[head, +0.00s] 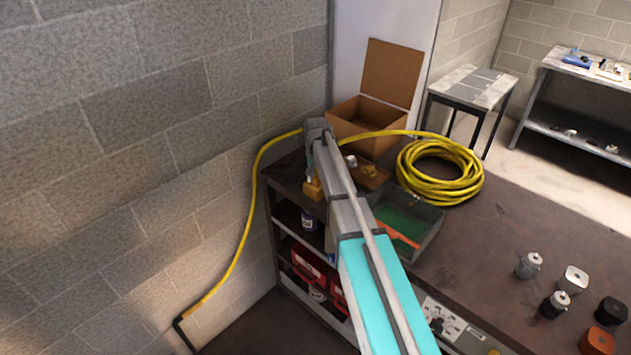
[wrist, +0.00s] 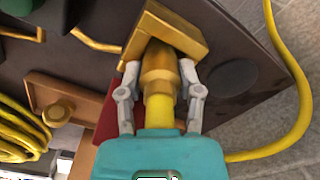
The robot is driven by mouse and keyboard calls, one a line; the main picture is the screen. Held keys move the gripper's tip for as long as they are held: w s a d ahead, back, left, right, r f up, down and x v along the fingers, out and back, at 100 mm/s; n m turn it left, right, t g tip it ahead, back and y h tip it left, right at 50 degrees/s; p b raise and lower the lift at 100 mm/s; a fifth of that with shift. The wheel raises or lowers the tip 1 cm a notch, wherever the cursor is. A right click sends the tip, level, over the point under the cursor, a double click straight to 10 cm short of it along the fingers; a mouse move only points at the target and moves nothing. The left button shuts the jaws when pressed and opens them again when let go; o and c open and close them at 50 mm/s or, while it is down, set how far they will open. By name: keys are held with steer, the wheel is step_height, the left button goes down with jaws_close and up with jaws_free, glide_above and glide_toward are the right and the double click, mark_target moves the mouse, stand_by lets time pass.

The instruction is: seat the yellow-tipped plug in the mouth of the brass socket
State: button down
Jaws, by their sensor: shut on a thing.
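In the wrist view, my gripper (wrist: 159,84) is shut on the yellow-tipped plug (wrist: 158,106), whose body shows yellow nearest my palm and brass-coloured farther out. The brass socket (wrist: 192,38), an angular gold block, is straight ahead with its dark mouth facing the plug. The plug's far end is at the mouth and overlaps it in view. I cannot tell how deep it sits or whether it touches. In the head view my arm hides most of the gripper and plug; a yellow block (head: 313,189), apparently the socket, shows beside the arm at the bench's left end.
A wooden tray with a brass knob (wrist: 58,112) lies to the left. A yellow hose (wrist: 296,90) runs past on the right. The head view shows a coiled hose (head: 440,170), an open cardboard box (head: 390,70) and a green-bottomed bin (head: 430,218) on the bench, close to my arm.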

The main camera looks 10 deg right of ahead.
steer(key=shift+f, duration=0.15)
steer(key=shift+c, duration=1.3)
jaws_free()
step_height(320, 180, up, 12)
steer(key=p, duration=1.2)
steer(key=shift+r, duration=0.2)
steer(key=s+n, duration=0.4)
steer(key=s, duration=2.5)
